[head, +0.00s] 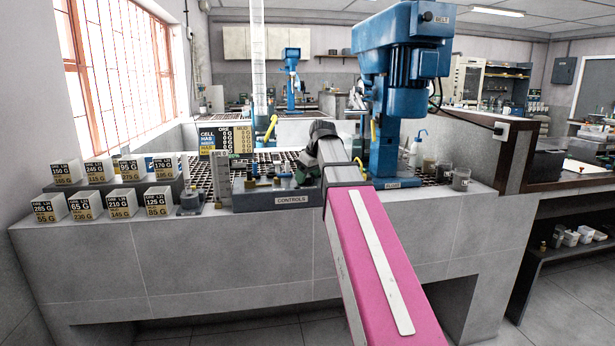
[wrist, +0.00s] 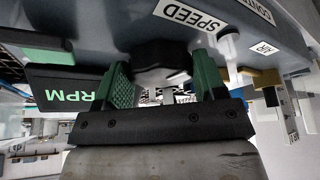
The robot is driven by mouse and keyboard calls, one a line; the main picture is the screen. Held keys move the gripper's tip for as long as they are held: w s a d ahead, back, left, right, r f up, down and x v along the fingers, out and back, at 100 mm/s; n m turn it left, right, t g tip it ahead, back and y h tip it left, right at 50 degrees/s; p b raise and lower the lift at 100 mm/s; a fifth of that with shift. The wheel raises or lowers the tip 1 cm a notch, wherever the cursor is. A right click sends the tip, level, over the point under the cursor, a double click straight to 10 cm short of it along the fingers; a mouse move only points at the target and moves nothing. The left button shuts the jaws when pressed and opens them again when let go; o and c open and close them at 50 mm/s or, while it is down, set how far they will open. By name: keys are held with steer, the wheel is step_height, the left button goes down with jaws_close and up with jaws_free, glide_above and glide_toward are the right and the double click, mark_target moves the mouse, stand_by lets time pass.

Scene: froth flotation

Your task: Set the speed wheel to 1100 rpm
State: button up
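The speed wheel (wrist: 162,58) is a dark knob on the grey control panel, beside the SPEED label (wrist: 190,14) in the wrist view. My gripper (wrist: 165,70) has its two green fingers apart, one on each side of the wheel. I cannot tell whether they press on it. A black display with green RPM letters (wrist: 76,94) is at the left of the wrist view; no digits show. In the head view my gripper (head: 312,165) is over the right part of the CONTROLS panel (head: 262,199), and my arm hides the wheel.
An AIR label (wrist: 265,48) and brass fittings sit right of the wheel. The blue flotation machine (head: 385,110) stands just right of my arm. Labelled boxes (head: 122,203) stand on the left of the grey bench (head: 180,260). A signboard (head: 224,138) stands behind the panel.

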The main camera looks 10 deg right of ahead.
steer(key=shift+s+a+m+h, duration=0.1)
steer(key=shift+m+h, duration=0.35)
steer(key=shift+m, duration=0.65)
steer(key=shift+a+m+h, duration=0.1)
steer(key=shift+m+h, duration=0.35)
steer(key=shift+m, duration=0.65)
steer(key=o, duration=0.6)
steer(key=shift+o, duration=0.2)
steer(key=shift+r, duration=0.1)
steer(key=v, duration=1)
steer(key=shift+s+r, duration=0.2)
steer(key=shift+s, duration=0.15)
steer(key=shift+d, duration=0.1)
